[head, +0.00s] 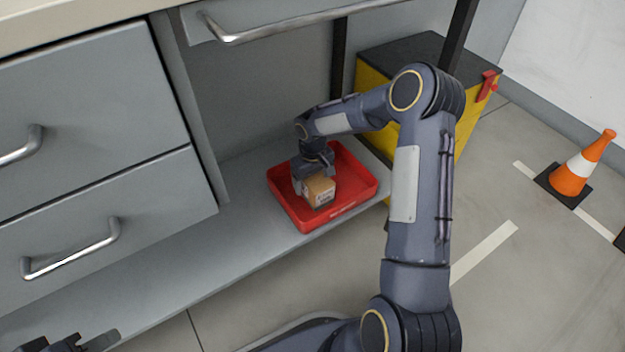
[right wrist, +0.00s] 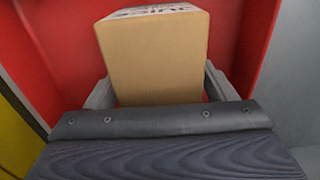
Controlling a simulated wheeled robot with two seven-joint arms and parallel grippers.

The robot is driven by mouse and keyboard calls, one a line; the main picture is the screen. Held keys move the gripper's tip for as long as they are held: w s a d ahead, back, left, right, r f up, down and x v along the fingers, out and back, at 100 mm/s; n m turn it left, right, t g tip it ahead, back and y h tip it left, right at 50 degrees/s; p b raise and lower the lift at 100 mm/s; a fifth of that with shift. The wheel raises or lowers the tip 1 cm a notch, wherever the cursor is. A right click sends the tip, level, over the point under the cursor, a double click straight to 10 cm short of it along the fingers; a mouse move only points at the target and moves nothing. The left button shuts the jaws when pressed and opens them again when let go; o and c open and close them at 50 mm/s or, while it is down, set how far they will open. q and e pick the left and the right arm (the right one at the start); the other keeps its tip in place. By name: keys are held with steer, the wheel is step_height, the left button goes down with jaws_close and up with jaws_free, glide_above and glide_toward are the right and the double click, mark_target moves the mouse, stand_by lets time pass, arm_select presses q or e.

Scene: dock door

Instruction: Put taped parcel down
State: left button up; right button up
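A small tan cardboard parcel (head: 319,190) with dark print on its side is in the red tray (head: 357,193) on the low grey shelf. My right gripper (head: 314,172) reaches down over the tray and is at the parcel. In the right wrist view the parcel (right wrist: 155,60) is between the two fingers (right wrist: 158,92), which lie against its sides. Whether the parcel's underside touches the tray floor is hidden. My left gripper (head: 75,344) is cut off at the bottom left corner, apart from everything.
Grey drawers (head: 90,130) with bar handles stand at the left. A drawer handle (head: 290,22) overhangs the shelf. A yellow box with a black lid (head: 395,50) stands behind my right arm. An orange cone (head: 580,170) is on the floor at right. The shelf left of the tray is clear.

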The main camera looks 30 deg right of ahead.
steer(key=shift+o, duration=0.4)
steer(key=shift+r, duration=0.1)
steer(key=shift+r, duration=0.35)
step_height(320, 180, up, 11)
steer(key=p, duration=0.5)
steer(key=shift+r, duration=0.1)
steer(key=s+a+r+m+t+y, duration=0.1)
steer(key=s+a+r+t, duration=0.1)
steer(key=s+r, duration=1.25)
steer(key=s+a+t+y, duration=0.1)
steer(key=s+a, duration=0.2)
steer(key=s, duration=0.4)
steer(key=s+a+r+m+t+y, duration=0.1)
steer(key=s+a+t, duration=0.1)
steer(key=s, duration=0.5)
steer(key=shift+s+a+t+y, duration=0.3)
steer(key=shift+a+y, duration=0.1)
steer(key=shift+a, duration=0.45)
steer(key=shift+m, duration=0.3)
